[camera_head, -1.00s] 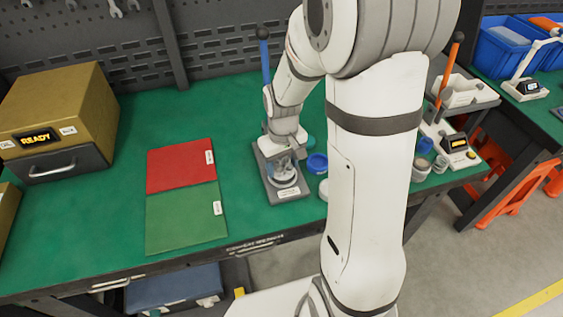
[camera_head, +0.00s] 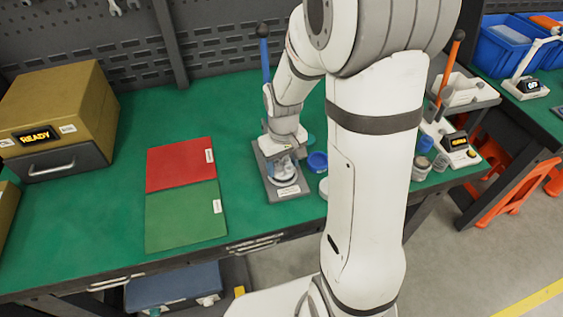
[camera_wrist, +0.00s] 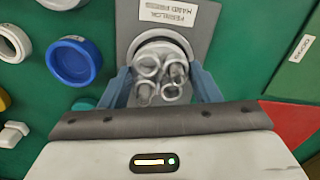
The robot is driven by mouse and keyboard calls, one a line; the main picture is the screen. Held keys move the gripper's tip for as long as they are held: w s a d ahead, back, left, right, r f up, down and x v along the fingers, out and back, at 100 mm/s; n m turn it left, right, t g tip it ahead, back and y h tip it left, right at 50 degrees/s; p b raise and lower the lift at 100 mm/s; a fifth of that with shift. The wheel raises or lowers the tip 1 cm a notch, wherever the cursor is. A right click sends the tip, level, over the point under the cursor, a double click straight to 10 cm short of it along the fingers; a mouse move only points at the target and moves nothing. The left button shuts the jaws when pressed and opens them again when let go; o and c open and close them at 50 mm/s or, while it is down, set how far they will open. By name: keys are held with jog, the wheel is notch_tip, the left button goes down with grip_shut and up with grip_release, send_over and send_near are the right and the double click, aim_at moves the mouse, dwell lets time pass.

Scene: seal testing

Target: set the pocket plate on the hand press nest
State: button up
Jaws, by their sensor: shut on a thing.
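The pocket plate (camera_wrist: 161,80) is a pale piece with several ring-shaped pockets, seen between the fingers in the wrist view. My gripper (camera_wrist: 161,74) is shut on it, one blue-grey finger on each side. In the head view my gripper (camera_head: 283,160) is low over the hand press. The hand press has a grey base plate (camera_head: 287,193) with a label and a blue lever (camera_head: 265,55) behind. Its round pale nest (camera_wrist: 163,46) shows just beyond and under the plate. I cannot tell whether the plate touches the nest.
A blue ring-shaped cup (camera_wrist: 74,62) stands left of the press in the wrist view. Red (camera_head: 180,165) and green (camera_head: 186,217) mats lie left of the press in the head view. A brown box (camera_head: 58,112) reading READY stands further left. An orange-levered device (camera_head: 450,135) stands right.

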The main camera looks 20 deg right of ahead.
jog(key=shift+f, duration=0.3)
jog(key=o, duration=1.1)
jog(key=shift+r, duration=0.15)
jog(key=shift+r+p, duration=1.75)
jog(key=shift+r, duration=0.65)
jog(key=shift+r, duration=0.2)
jog(key=s+r+t, duration=0.1)
jog(key=s+r, duration=0.3)
jog(key=s+r+m, duration=0.1)
jog(key=s+r, duration=0.3)
jog(key=s, duration=0.1)
jog(key=s+r+m+t, duration=0.1)
jog(key=s+r, duration=0.3)
jog(key=r, duration=0.1)
jog(key=shift+s+a+t, duration=0.15)
jog(key=shift+a+t, duration=0.05)
jog(key=shift+t, duration=0.1)
jog(key=shift+s+m, duration=0.3)
jog(key=shift+c, duration=0.3)
